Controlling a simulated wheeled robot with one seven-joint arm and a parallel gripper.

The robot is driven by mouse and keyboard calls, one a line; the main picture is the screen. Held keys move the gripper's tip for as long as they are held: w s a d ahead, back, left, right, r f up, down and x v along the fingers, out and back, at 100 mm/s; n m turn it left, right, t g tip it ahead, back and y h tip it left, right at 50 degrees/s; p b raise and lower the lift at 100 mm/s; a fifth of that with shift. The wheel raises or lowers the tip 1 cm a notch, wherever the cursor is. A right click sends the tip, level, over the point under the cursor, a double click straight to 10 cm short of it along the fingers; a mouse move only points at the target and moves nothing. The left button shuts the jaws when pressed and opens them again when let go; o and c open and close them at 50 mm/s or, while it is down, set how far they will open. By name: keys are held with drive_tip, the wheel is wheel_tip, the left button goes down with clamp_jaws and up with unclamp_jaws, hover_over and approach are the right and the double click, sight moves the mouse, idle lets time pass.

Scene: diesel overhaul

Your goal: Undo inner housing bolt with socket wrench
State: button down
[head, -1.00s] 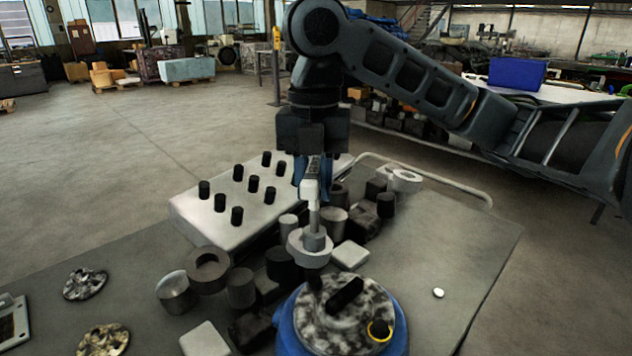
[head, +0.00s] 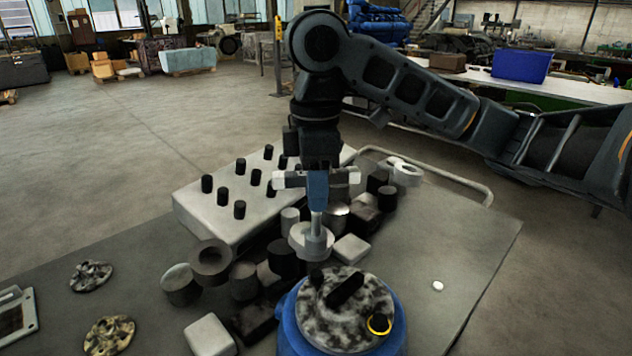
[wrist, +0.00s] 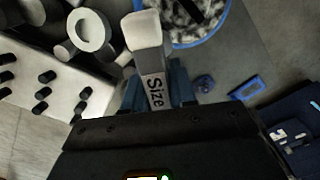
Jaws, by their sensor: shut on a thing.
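My gripper (head: 317,196) has blue fingers and points down, shut on the socket wrench (head: 316,224). The wrench's grey shaft hangs below the fingers. In the wrist view the wrench (wrist: 154,80) is light grey, marked "Size". Its lower end overlaps a light grey ring (head: 299,246) in the head view; I cannot tell whether they touch. A blue round housing (head: 288,330) stands in front, right of the tool tip, with a mottled disc (head: 325,325) on top. The disc carries a black bar, a yellow ring (head: 379,324) and a small black cylinder (head: 316,278), which may be a bolt.
A pale block (head: 205,205) with several black pegs stands behind left. Loose grey and black cylinders and blocks crowd around the tool. Two mottled discs (head: 91,276) (head: 108,337) lie at left. The table (head: 455,245) is mostly clear at right, with a small white piece (head: 438,286).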

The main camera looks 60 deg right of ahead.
sight(316, 234)
drive_tip(key=m, duration=0.5)
drive_tip(key=shift+f, duration=0.35)
drive_tip(key=shift+r+m+p, duration=0.2)
drive_tip(key=shift+m+p, duration=0.3)
drive_tip(key=shift+m, duration=0.3)
drive_tip(key=shift+m+p, duration=0.8)
drive_tip(key=shift+p, duration=0.05)
drive_tip(key=m+p, duration=0.1)
drive_tip(key=m, duration=0.1)
drive_tip(key=m+p, duration=0.1)
drive_tip(key=p, duration=0.1)
drive_tip(key=m+p, duration=0.2)
drive_tip(key=shift+f+m, duration=0.3)
drive_tip(key=shift+f, duration=0.05)
drive_tip(key=m, duration=0.1)
drive_tip(key=f+m, duration=0.1)
drive_tip(key=m, duration=0.1)
drive_tip(key=shift+f, duration=0.25)
drive_tip(key=shift+f+b, duration=0.8)
drive_tip(key=shift+f, duration=0.8)
